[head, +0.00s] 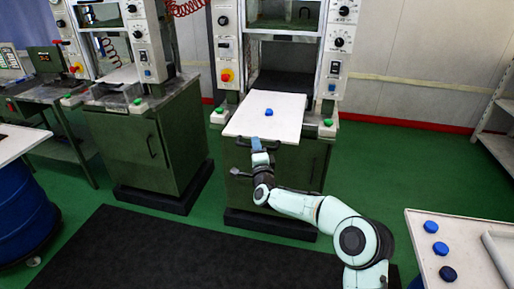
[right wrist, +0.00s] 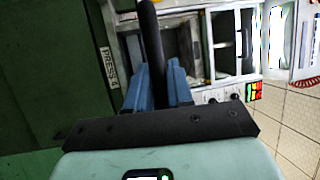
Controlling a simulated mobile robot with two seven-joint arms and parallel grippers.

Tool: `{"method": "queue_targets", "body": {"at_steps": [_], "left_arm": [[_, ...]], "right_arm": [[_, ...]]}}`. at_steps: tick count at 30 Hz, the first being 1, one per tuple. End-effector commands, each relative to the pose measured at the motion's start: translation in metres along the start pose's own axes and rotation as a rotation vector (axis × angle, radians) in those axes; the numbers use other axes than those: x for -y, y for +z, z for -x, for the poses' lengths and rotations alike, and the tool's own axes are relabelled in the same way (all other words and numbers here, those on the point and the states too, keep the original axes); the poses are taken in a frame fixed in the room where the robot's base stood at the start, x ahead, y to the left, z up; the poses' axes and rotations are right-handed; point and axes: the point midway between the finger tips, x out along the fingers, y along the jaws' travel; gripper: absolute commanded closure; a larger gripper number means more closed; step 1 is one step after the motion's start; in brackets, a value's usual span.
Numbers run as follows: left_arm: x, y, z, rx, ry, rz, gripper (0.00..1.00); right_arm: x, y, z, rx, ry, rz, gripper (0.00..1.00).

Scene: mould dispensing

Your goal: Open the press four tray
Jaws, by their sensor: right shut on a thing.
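The press (head: 338,70) stands upright in the middle of the head view, on a green cabinet. Its white tray (head: 245,122) sticks out at the front, beyond the green buttons, with a small blue piece (head: 269,112) on it. My right gripper (head: 260,147) is at the tray's front edge. In the right wrist view its blue fingers (right wrist: 158,82) are shut on a black bar-shaped handle (right wrist: 151,40). A label beginning "PRESS" (right wrist: 109,66) shows there; its number is hard to read. My left gripper is out of view.
Another press on a green cabinet (head: 160,150) stands to the left. A white table (head: 455,268) with several blue pieces is at the lower right. A blue barrel (head: 22,215) is at the left. The dark floor mat (head: 130,255) in front is clear.

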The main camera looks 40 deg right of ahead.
Motion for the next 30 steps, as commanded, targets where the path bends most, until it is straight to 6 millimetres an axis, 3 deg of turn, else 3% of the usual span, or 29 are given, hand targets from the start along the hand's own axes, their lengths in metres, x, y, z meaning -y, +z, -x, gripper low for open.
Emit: {"method": "queue_targets", "body": {"at_steps": [8,9,11,23,30], "left_arm": [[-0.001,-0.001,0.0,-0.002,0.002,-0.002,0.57],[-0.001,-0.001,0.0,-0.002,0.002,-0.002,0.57],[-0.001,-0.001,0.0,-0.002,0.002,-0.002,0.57],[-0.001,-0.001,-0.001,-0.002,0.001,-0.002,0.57],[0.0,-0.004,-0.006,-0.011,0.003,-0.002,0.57]], "right_arm": [[0.003,0.0,0.0,-0.001,-0.004,0.001,1.0],[0.003,0.0,0.0,-0.001,-0.004,0.001,0.75],[0.003,0.0,0.0,-0.001,-0.004,0.001,0.58],[0.003,0.0,0.005,-0.001,-0.004,0.002,0.58],[0.002,0.0,0.038,0.001,-0.003,0.006,0.58]]}}
